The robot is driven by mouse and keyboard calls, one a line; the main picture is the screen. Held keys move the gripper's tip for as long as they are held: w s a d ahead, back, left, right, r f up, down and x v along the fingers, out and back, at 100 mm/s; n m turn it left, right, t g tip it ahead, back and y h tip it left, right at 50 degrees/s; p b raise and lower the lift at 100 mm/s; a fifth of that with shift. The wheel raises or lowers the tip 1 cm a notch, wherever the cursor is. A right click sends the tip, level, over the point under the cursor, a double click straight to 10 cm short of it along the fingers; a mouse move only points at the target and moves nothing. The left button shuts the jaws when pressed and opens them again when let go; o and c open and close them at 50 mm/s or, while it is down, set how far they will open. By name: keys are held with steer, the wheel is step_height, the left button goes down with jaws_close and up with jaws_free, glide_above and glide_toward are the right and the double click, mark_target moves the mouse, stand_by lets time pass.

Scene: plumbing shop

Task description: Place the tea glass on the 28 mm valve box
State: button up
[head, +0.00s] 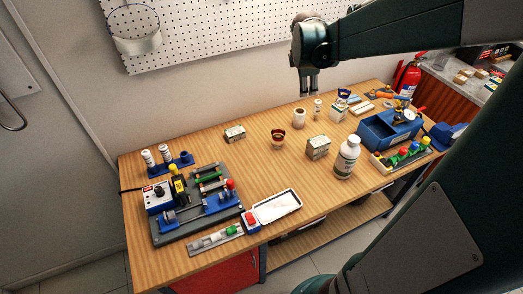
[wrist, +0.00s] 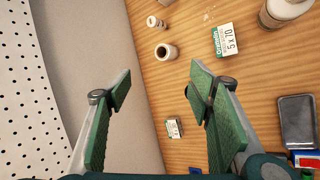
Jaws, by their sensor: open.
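A small glass with dark red-brown contents (head: 278,140), which looks like the tea glass, stands upright mid-bench in the head view. In the wrist view it does not show clearly and may be behind a finger. I cannot read "28 mm" on either. My gripper (head: 309,88) is open and empty above the back of the bench; its fingers (wrist: 160,90) are wide apart.
A white bottle (head: 347,158) stands right of the right carton. A pale roll (head: 299,118) and a patterned cup (head: 343,95) stand behind. A blue bin (head: 388,131) is at right, a test rig (head: 198,203) at left, a white tray (head: 274,207) in front.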

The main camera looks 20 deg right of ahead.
steer(key=s+a+m+t+y, duration=0.1)
steer(key=s+a+m+y, duration=0.1)
steer(key=s+a+m, duration=0.5)
steer(key=s+a+m+t+y, duration=0.1)
steer(key=s+a+m, duration=0.6)
steer(key=s+a, duration=1)
steer(key=shift+s+a+y, duration=0.4)
steer(key=shift+a+y, duration=0.2)
steer(key=shift+a, duration=2.05)
steer(key=shift+f, duration=0.15)
